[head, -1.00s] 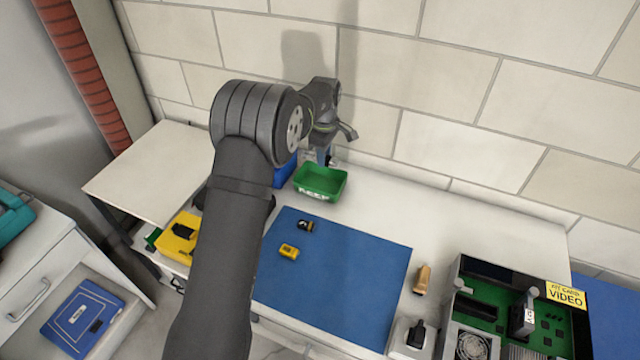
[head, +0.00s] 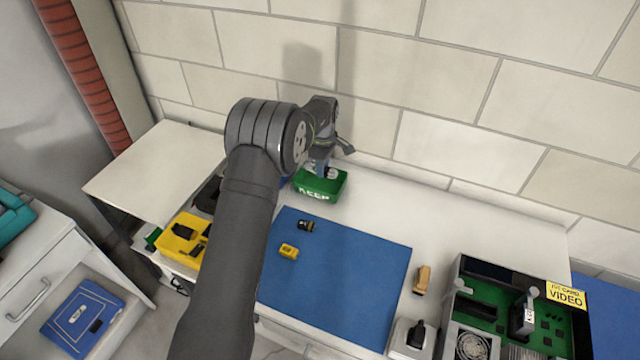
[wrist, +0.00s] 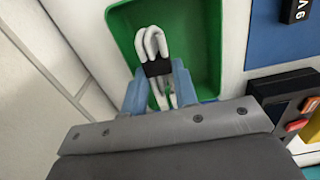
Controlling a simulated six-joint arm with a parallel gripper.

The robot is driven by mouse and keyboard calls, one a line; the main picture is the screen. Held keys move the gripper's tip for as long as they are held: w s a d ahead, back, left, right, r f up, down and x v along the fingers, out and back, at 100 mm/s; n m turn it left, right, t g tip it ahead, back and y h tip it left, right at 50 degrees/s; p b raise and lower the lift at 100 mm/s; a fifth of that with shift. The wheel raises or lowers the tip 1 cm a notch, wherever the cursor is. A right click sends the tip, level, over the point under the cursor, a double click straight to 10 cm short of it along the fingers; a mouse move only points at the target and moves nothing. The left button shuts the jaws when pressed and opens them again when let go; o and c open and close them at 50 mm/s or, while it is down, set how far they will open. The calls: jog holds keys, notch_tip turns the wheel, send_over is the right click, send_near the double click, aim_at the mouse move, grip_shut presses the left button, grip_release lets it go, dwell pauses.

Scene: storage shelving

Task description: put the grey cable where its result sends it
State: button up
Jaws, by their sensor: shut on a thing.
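The grey cable (wrist: 153,45) is a folded bundle with a black band around its middle. My gripper (wrist: 159,88) is shut on it at the band, with a blue finger on each side. The cable is over the green bin (wrist: 199,22) in the wrist view; whether it touches the bin floor I cannot tell. In the head view the green bin (head: 316,193), marked KEEP, stands at the back of the bench by the wall. My gripper (head: 325,168) is down at its rear part, and the cable is mostly hidden there.
A blue bin behind the arm is mostly hidden. A blue mat (head: 345,275) with a small yellow item (head: 289,251) and a black item (head: 306,226) lies in front. A yellow case (head: 180,240) is at left, an open computer chassis (head: 520,320) at right.

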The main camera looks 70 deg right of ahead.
jog(key=o, duration=1.1)
jog(key=shift+c, duration=0.2)
jog(key=shift+r, duration=0.1)
notch_tip(320, 180, up, 17)
jog(key=shift+r, duration=0.15)
notch_tip(320, 180, down, 18)
jog(key=shift+r, duration=1.95)
jog(key=shift+f, duration=0.1)
